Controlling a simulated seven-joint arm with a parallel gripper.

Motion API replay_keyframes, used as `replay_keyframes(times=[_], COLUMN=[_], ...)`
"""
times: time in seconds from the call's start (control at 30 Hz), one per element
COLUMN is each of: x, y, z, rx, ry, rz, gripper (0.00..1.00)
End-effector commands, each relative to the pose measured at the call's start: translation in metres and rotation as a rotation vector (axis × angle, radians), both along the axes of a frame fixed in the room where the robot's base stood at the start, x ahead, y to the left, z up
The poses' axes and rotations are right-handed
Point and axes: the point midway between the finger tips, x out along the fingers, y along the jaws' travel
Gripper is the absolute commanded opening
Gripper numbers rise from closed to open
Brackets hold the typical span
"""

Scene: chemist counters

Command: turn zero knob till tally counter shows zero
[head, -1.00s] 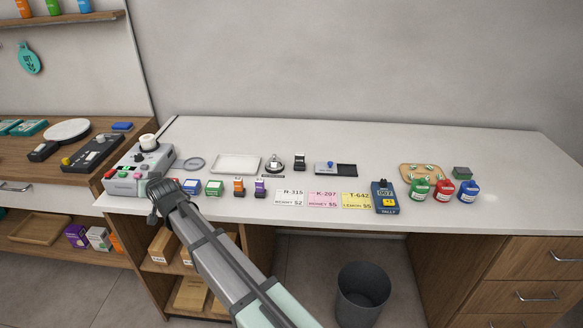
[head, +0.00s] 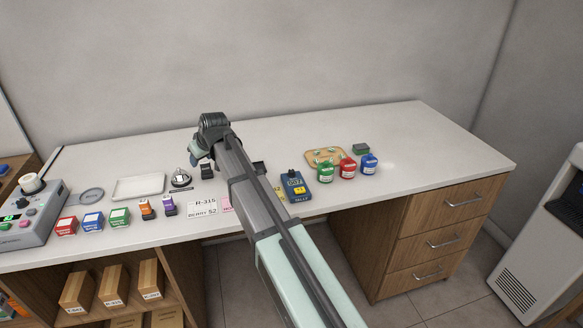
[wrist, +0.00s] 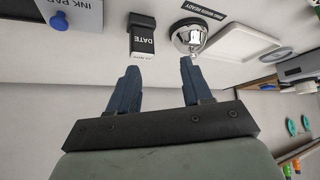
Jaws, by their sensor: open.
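The tally counter (head: 297,190) is a dark blue box with a yellow label, standing near the front of the white counter in the head view. Its small display seems to read 007. The zero knob cannot be made out clearly at this size. My gripper (wrist: 160,72) is open and empty in the wrist view, with the date stamp (wrist: 142,38) and the chrome bell (wrist: 188,36) beyond its fingers. In the head view my gripper is above the counter's back part, left of the tally counter and apart from it. The tally counter is not in the wrist view.
The counter's right end (head: 430,150) is clear.

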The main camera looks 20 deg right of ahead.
Motion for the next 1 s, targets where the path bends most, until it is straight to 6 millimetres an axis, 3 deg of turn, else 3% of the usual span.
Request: replay_keyframes(times=[0.03, 0.2, 0.6, 0.8, 1.0], x=[0.001, -0.006, -0.053, -0.077, -0.087], y=[-0.028, -0.104, -0.268, -0.315, -0.331], z=[0.004, 0.016, 0.049, 0.061, 0.064], rx=[-0.015, -0.063, -0.119, -0.123, -0.123], ry=[0.016, 0.071, 0.187, 0.217, 0.228], rz=[0.002, 0.039, 0.164, 0.219, 0.242], gripper=[0.49, 0.49, 0.49, 0.49, 0.49])
